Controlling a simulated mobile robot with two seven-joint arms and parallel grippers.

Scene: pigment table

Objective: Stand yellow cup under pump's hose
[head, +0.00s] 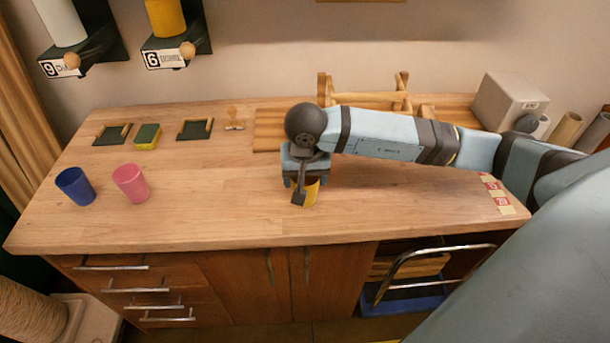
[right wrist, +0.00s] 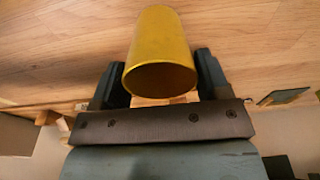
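The yellow cup (head: 312,192) is near the middle of the wooden table, largely hidden by my right gripper (head: 303,190) in the head view. In the right wrist view the yellow cup (right wrist: 160,55) is between the two fingers of my right gripper (right wrist: 160,80), its open rim toward the camera. The fingers flank it closely on both sides and look shut on it. I cannot tell whether its base touches the table. I cannot make out a pump or its hose in either view. My left gripper is not in view.
A blue cup (head: 75,186) and a pink cup (head: 131,183) stand at the left. A sponge (head: 147,136) and a wooden stand (head: 362,97) are along the back. A grey box (head: 508,100) is back right. Numbered dispensers (head: 165,55) hang above. The front middle is clear.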

